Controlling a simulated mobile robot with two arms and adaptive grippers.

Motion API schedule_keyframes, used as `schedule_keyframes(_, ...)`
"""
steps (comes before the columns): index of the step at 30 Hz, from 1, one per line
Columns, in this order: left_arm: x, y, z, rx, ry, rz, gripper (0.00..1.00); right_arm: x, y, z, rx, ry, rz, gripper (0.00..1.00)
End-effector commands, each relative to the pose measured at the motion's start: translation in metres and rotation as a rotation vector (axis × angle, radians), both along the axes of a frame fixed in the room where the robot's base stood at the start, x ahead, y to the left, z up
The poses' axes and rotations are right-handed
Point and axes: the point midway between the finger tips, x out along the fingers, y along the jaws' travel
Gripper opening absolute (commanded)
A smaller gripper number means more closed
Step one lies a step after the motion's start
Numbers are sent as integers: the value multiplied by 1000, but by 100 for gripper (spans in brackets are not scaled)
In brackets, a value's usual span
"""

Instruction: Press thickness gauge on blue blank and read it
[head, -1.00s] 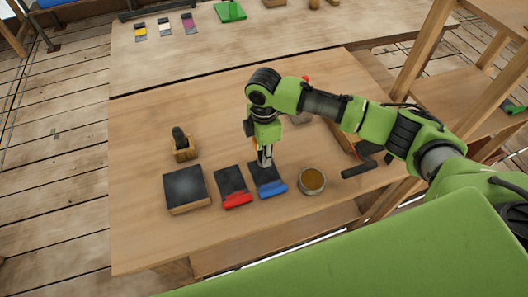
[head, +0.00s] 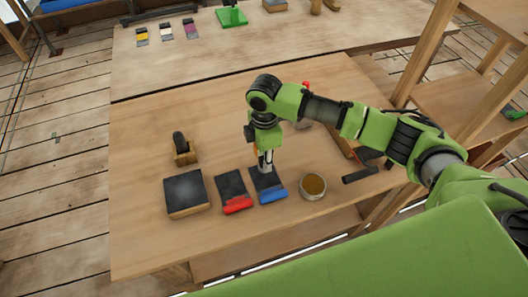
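The blue blank (head: 264,181), a dark plate with a blue front edge, lies flat on the near wooden table, right of a similar red-edged blank (head: 233,187). My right arm reaches in from the right, and its gripper (head: 266,165) points straight down over the blue blank's dark face. Its grey tip appears at or very close to the surface; contact cannot be made out. A thickness gauge cannot be told apart from the fingers at this size, and the finger opening is unclear. The gripper hides part of the blank's back. My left gripper is out of view.
A black-topped block (head: 186,192) and a wooden holder with a dark item (head: 184,150) stand left. A round tin (head: 313,186) sits close on the right, with a dark-handled tool (head: 360,174) beyond.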

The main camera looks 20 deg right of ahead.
Motion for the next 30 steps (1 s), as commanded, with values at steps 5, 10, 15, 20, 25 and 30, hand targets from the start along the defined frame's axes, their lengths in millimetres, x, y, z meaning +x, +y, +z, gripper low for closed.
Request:
schedule_keyframes(5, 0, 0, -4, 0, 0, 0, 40, 0, 0, -11, 0, 1, 0, 0)
schedule_keyframes(10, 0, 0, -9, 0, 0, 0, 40, 0, 0, -24, 1, 1, -1, 0)
schedule_keyframes(15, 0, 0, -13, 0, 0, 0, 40, 0, 1, -36, 1, 0, 0, 0)
schedule_keyframes(20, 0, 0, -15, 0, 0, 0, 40, 0, 0, -42, 0, 0, 0, 0)
schedule_keyframes(25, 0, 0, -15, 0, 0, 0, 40, 0, 0, -43, 0, -1, 0, 0)
schedule_keyframes(30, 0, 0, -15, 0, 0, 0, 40, 0, 0, -42, 0, -1, 0, 37)
